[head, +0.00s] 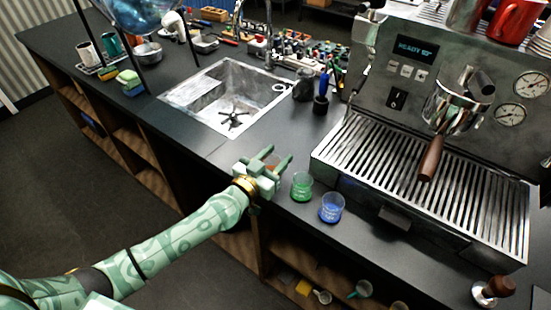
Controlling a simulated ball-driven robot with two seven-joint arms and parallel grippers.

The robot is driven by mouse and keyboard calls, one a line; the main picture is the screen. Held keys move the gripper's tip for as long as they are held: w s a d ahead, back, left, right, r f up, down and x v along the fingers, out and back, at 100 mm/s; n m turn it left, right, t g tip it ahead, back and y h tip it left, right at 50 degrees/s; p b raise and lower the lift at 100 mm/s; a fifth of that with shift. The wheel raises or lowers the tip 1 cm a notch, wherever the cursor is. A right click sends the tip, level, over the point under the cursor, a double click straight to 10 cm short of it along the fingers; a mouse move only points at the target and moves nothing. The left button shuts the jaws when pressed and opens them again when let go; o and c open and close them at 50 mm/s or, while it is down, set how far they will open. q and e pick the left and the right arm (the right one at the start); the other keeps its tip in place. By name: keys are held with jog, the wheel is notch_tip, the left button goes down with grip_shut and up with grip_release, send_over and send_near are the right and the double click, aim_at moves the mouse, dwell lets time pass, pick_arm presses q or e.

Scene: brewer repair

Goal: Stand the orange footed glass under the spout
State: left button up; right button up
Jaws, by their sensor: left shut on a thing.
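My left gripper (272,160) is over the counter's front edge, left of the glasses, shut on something. The espresso machine (395,70) stands at the right. Its group head with the portafilter (452,108) hangs over the slatted drip tray (400,165), handle toward me. The spout itself cannot be made out. No glass stands on the tray. My right gripper is not in view.
A green glass (301,187) and a blue glass (332,208) stand between my left gripper and the drip tray. A sink (228,98) lies behind the gripper. A tamper (492,290) stands at the lower right. The drip tray's top is clear.

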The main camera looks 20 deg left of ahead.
pick_arm(q)
jog(key=shift+f, duration=0.25)
jog(key=o, duration=1.1)
jog(key=shift+s+b, duration=0.15)
jog(key=shift+b, duration=0.2)
jog(key=p+v, duration=0.2)
jog(key=v, duration=1.4)
jog(key=shift+s+d+f, duration=0.1)
jog(key=shift+d+f, duration=0.05)
jog(key=shift+f, duration=0.05)
